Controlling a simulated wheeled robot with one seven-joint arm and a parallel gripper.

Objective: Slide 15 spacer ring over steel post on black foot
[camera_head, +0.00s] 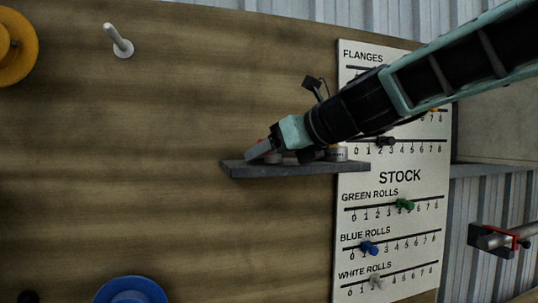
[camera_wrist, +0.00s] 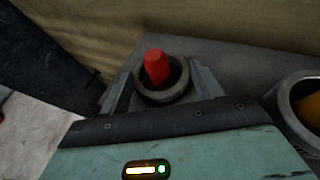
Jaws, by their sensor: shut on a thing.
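My gripper (camera_head: 262,152) is at the left part of a grey shelf (camera_head: 300,169) on the wooden wall. In the wrist view, my gripper's fingers (camera_wrist: 160,88) are closed on either side of a dark grey ring (camera_wrist: 164,96). A red rounded plug (camera_wrist: 156,66) stands up inside the ring. The ring is at the shelf surface; I cannot tell whether it touches it. No number on it is readable. A small dark thing (camera_head: 28,297) at the bottom left edge is cut off; I cannot tell whether it is the black foot. No steel post shows clearly.
A grey cup-like ring (camera_wrist: 300,105) with orange inside stands right of my gripper. A labelled cylinder (camera_head: 337,153) stands on the shelf. A stock board (camera_head: 400,177) is right.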

